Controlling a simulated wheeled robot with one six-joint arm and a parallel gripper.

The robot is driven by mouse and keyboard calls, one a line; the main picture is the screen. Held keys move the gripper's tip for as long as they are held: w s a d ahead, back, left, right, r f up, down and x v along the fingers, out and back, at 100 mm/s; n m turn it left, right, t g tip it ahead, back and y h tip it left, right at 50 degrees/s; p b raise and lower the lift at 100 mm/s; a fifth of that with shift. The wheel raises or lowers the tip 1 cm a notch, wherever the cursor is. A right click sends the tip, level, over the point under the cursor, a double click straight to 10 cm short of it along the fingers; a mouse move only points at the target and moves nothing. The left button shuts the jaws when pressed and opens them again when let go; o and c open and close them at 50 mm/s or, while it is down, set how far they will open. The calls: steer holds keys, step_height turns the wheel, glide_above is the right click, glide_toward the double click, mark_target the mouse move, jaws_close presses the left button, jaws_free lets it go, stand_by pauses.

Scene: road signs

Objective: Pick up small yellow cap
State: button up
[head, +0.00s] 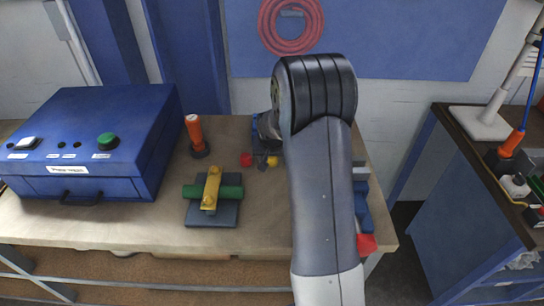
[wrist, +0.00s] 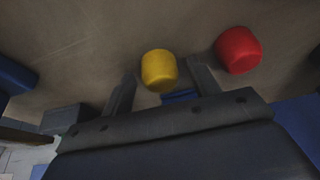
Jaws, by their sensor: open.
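The small yellow cap (wrist: 158,72) stands on the tabletop between the two fingertips of my gripper (wrist: 162,73) in the wrist view. My gripper is open, with gaps on both sides of the cap, wider on the right; I see no contact. In the head view the yellow cap (head: 272,161) is a small patch on the bench, close to the dark fingers of my gripper (head: 264,160). My arm hides much of the bench around it.
A red cap (wrist: 238,50) stands just right of my right finger. On the bench, left of my gripper, are an orange-handled item (head: 194,132), a green cylinder with a yellow lever (head: 212,190) and a blue control box (head: 95,140). The front middle is bare.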

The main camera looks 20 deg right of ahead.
steer(key=shift+c, duration=0.2)
steer(key=c, duration=1)
steer(key=shift+r, duration=0.1)
step_height(320, 180, up, 10)
steer(key=shift+f+b, duration=0.1)
steer(key=shift+b, duration=0.75)
